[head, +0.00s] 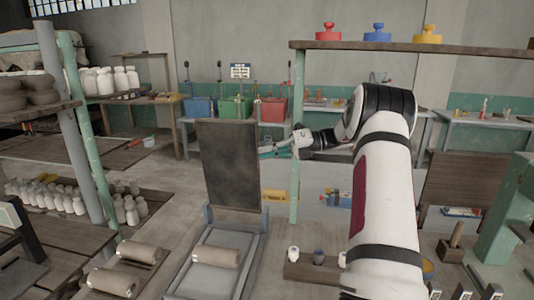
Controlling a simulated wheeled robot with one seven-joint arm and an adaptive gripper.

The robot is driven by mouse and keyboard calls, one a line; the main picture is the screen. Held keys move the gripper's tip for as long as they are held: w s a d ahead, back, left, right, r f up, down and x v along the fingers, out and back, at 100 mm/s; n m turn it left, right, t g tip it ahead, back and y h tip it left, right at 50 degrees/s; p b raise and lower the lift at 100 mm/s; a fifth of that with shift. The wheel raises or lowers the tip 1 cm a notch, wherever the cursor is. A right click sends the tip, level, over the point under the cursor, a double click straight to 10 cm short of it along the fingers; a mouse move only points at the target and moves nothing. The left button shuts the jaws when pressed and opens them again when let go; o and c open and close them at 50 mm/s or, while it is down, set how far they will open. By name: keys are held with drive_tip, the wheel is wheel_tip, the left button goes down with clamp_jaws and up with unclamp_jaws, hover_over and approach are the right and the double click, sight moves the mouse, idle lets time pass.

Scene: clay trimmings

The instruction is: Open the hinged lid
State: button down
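The hinged lid (229,168) is a dark, framed rectangular panel. It stands about upright at the back end of a low grey box (188,278). The box is open on top, and a beige clay roll (216,256) lies in it. My gripper (266,151) is at the right edge of the lid, at about mid height, with its teal fingers pointing left. The fingers are small here, and I cannot tell whether they touch the lid or are open or shut.
Several clay rolls (112,281) lie left of the box. Small jars stand on a wooden block (299,270) to the right. Coloured bins (235,107) are behind.

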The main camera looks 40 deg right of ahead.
drive_tip(key=shift+w+a+r, duration=0.3)
drive_tip(key=shift+a+r, duration=0.05)
drive_tip(key=shift+a, duration=0.05)
drive_tip(key=v, duration=1.3)
drive_tip(key=shift+f, duration=0.45)
drive_tip(key=shift+s, duration=0.1)
